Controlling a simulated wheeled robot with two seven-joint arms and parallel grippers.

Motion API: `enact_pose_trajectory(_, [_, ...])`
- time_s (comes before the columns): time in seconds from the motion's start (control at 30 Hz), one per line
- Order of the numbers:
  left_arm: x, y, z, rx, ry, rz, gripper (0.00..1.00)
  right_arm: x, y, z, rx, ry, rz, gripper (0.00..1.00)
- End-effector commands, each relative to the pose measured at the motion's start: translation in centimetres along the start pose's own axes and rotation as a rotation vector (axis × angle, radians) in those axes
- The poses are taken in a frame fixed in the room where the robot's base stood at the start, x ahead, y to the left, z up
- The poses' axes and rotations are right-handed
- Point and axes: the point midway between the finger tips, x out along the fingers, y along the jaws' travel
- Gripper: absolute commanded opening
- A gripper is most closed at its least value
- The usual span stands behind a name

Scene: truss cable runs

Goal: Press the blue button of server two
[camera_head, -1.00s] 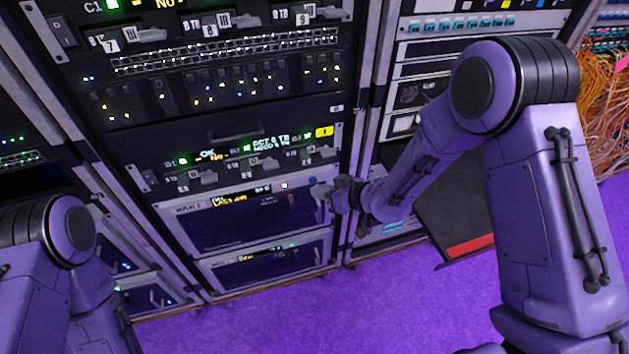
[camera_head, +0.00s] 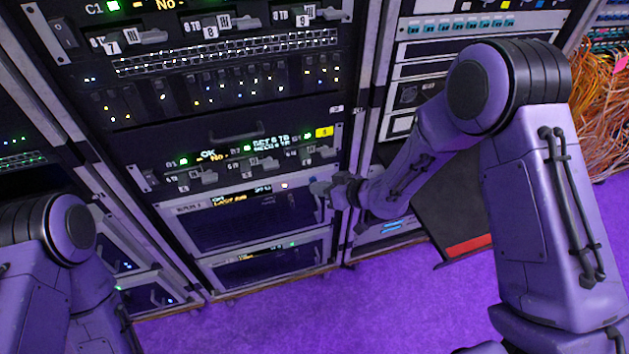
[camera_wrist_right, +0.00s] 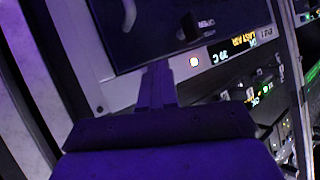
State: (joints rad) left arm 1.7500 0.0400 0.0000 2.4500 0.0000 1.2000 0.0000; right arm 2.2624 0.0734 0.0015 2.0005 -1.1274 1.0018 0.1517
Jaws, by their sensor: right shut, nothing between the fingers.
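The middle rack holds stacked server units. A lower unit with a dark front panel (camera_head: 240,222) has a small text display (camera_head: 230,198) and a small lit pale button (camera_head: 285,185) near its top edge. In the right wrist view the lit button (camera_wrist_right: 194,61) looks whitish-pink, beside an amber display (camera_wrist_right: 243,40). I cannot make out a clearly blue button or which unit is server two. My right gripper (camera_head: 318,188) is shut and empty, in front of the rack's right post, right of the button. In the wrist view its fingertips (camera_wrist_right: 157,72) are apart from the button. My left gripper is out of view.
A drive unit (camera_head: 240,160) with latches and a yellow tag (camera_head: 324,131) sits above. A dark tray with a red strip (camera_head: 468,246) juts out at right. Orange cables (camera_head: 598,130) hang at far right. The purple floor (camera_head: 350,315) is clear.

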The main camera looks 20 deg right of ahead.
Motion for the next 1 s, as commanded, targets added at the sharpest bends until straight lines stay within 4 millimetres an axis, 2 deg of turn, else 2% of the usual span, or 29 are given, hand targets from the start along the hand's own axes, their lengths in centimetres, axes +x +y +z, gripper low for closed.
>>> enact_pose_trajectory(0.47, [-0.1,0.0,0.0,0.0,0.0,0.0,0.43,0.1,0.1,-0.1,0.0,0.001,0.0,0.0])
enact_pose_trajectory(0.77, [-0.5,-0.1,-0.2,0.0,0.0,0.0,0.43,-0.9,-0.7,0.5,0.002,0.001,0.001,0.0])
enact_pose_trajectory(1.0, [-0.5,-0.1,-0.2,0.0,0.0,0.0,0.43,-1.0,-0.7,0.7,0.0,0.002,0.001,0.0])
